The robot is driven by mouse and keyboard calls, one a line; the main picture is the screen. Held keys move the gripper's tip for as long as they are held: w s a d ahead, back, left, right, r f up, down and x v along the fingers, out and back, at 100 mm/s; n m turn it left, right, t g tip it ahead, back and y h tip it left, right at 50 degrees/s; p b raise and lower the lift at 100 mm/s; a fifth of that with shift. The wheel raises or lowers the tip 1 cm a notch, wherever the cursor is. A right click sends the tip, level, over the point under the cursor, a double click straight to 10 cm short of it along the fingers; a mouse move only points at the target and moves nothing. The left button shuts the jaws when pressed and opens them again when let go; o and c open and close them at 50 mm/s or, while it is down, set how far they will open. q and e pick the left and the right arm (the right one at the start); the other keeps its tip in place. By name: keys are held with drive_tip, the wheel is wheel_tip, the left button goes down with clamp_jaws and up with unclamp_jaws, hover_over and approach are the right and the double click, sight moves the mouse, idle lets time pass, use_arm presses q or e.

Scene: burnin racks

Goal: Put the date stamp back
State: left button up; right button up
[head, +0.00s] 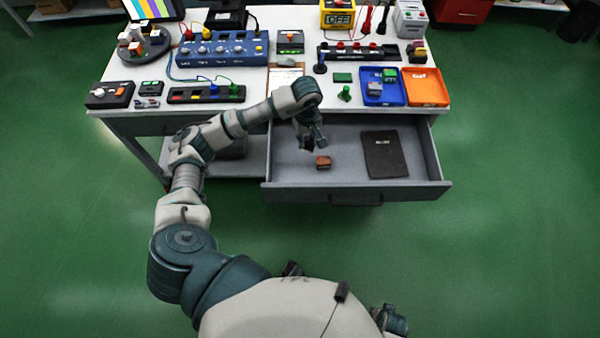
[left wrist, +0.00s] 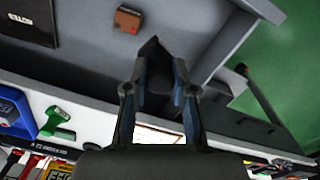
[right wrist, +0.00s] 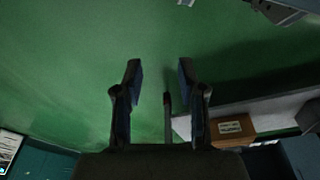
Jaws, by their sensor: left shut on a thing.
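My left gripper (head: 309,143) is above the left part of the open drawer (head: 355,192). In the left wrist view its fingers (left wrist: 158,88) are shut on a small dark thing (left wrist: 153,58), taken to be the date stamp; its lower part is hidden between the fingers. A brown block (head: 323,162) lies on the drawer floor close to the gripper, apart from it; it also shows in the left wrist view (left wrist: 128,19). My right gripper (right wrist: 158,80) is open and empty over the green floor, away from the table.
A black notebook (head: 384,155) lies in the drawer's right half. Above, the white table (head: 255,85) holds a green stamp-like piece (head: 345,93), a blue tray (head: 383,100), an orange tray (head: 426,99) and several electrical boxes. The drawer floor between block and notebook is clear.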

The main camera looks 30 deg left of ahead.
use_arm(q)
drive_tip(key=a+f+n+b, duration=0.1)
drive_tip(key=f, duration=0.3)
drive_tip(key=a+f+n+b, duration=0.1)
drive_tip(key=f+n+b, duration=0.1)
drive_tip(key=f, duration=0.2)
drive_tip(key=a+f+n+b, duration=0.1)
drive_tip(key=f, duration=0.3)
drive_tip(key=shift+a+f+n+b, duration=0.25)
drive_tip(key=shift+f+n+b, duration=0.05)
drive_tip(key=shift+f, duration=0.05)
drive_tip(key=f, duration=0.4)
drive_tip(key=shift+a+f+b, duration=0.35)
drive_tip(key=shift+f, duration=0.05)
drive_tip(key=shift+d, duration=0.1)
use_arm(e)
wheel_tip(320, 180, up, 13)
drive_tip(key=shift+s+f, duration=0.2)
drive_tip(key=shift+s, duration=0.05)
drive_tip(key=shift+d, duration=0.15)
use_arm(q)
drive_tip(key=shift+d, duration=0.15)
drive_tip(key=o, duration=0.9)
use_arm(e)
drive_tip(key=shift+w+t, duration=0.3)
